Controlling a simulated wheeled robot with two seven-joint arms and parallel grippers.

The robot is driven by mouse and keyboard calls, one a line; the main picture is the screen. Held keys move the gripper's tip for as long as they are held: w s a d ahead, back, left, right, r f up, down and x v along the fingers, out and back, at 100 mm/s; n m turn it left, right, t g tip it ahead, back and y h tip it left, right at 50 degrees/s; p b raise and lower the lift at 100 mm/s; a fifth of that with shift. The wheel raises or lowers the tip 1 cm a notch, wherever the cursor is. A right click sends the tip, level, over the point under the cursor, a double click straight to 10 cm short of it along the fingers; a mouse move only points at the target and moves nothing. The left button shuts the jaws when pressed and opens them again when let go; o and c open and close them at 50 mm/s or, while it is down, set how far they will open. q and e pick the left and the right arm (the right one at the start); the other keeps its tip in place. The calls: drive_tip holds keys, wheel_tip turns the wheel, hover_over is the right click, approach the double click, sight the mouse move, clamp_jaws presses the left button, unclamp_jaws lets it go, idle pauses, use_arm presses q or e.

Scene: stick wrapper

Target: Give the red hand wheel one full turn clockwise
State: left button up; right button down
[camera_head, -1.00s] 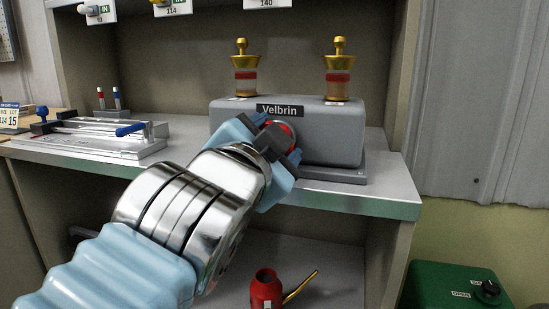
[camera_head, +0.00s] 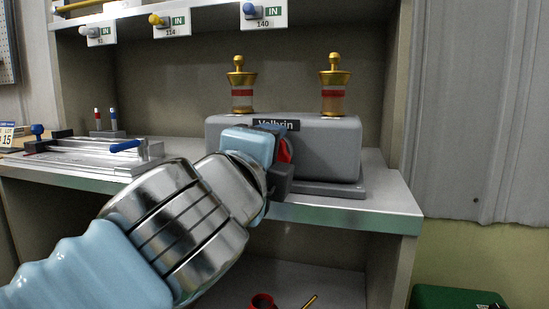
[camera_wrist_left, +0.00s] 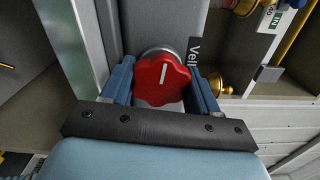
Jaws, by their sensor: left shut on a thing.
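The red hand wheel (camera_head: 286,152) is on the front of the grey machine (camera_head: 330,150) with the Velbrin label. In the head view only a red sliver of it shows past my gripper. In the left wrist view the whole lobed face of the wheel (camera_wrist_left: 161,80) shows, with a short white mark near its top. My left gripper (camera_head: 276,155) is at the wheel, its blue fingers on opposite sides of the rim, shut on it. The machine's label stands sideways in the wrist view. My right gripper is in neither view.
Two brass-topped cups (camera_head: 240,88) stand on the machine. A metal fixture with a blue handle (camera_head: 125,146) lies on the shelf to the left. Tags with knobs (camera_head: 264,13) hang above. A red oil can (camera_head: 262,302) stands below; a green box (camera_head: 455,297) is at lower right.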

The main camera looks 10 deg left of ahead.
use_arm(q)
drive_tip(key=m, duration=0.4)
drive_tip(key=shift+s+d+p, duration=0.1)
drive_tip(key=shift+d+p, duration=0.1)
drive_tip(key=shift+p, duration=0.1)
drive_tip(key=m+p, duration=0.1)
drive_tip(key=m, duration=0.2)
drive_tip(key=shift+m, duration=0.3)
drive_tip(key=m+p, duration=0.3)
drive_tip(key=m, duration=0.3)
drive_tip(key=shift+f, duration=0.2)
drive_tip(key=shift+a+f+m+p, duration=0.15)
drive_tip(key=shift+m+p, duration=0.45)
drive_tip(key=shift+m, duration=0.4)
drive_tip(key=o, duration=1)
